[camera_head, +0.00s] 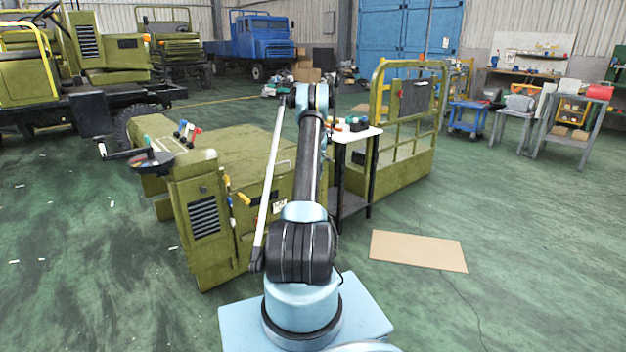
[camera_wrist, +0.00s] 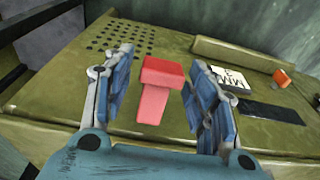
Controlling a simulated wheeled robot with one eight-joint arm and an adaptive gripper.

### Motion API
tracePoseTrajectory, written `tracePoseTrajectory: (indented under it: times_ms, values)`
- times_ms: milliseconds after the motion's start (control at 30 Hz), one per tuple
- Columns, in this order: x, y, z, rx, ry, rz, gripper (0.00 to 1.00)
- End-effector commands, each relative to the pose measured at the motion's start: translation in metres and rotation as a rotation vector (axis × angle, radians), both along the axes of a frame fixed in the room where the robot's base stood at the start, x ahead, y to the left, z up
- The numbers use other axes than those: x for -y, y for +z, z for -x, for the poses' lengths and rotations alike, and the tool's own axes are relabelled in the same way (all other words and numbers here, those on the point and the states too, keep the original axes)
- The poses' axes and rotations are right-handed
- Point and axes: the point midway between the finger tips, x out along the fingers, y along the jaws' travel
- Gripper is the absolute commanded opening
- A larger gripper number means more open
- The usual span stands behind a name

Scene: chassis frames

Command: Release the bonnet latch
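A red T-shaped latch (camera_wrist: 156,88) stands out from an olive panel (camera_wrist: 75,88) in the wrist view, with a wide head and a paler stem toward me. My gripper (camera_wrist: 157,88) is open, with one blue-padded finger on each side of the latch. Gaps show between the latch and both fingers, so it is not gripped. How far the fingertips are from the panel is hard to tell. In the head view my arm covers part of the olive bonnet (camera_head: 225,150), and I cannot make out the gripper or the red latch there.
The panel bears small holes, a white lettered plate (camera_wrist: 232,78), an orange knob (camera_wrist: 281,78) and a dark slot (camera_wrist: 270,111). A small table (camera_head: 357,134) and a railed olive frame (camera_head: 408,172) stand right of my arm. Cardboard (camera_head: 418,251) lies on open floor.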

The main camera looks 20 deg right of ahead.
Motion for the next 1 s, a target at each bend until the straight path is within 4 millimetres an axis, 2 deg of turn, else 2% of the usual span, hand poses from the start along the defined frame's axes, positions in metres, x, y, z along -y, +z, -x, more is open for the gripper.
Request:
tracePoseTrajectory:
  times_ms: [367,467,800,1000]
  values:
    - [0.002,0.006,0.003,-0.003,-0.002,0.000,0.53]
    - [0.003,0.018,0.005,-0.003,-0.002,0.000,0.53]
    - [0.006,0.080,0.014,-0.003,-0.002,0.000,0.53]
    - [0.007,0.106,0.017,-0.003,-0.002,0.000,0.53]
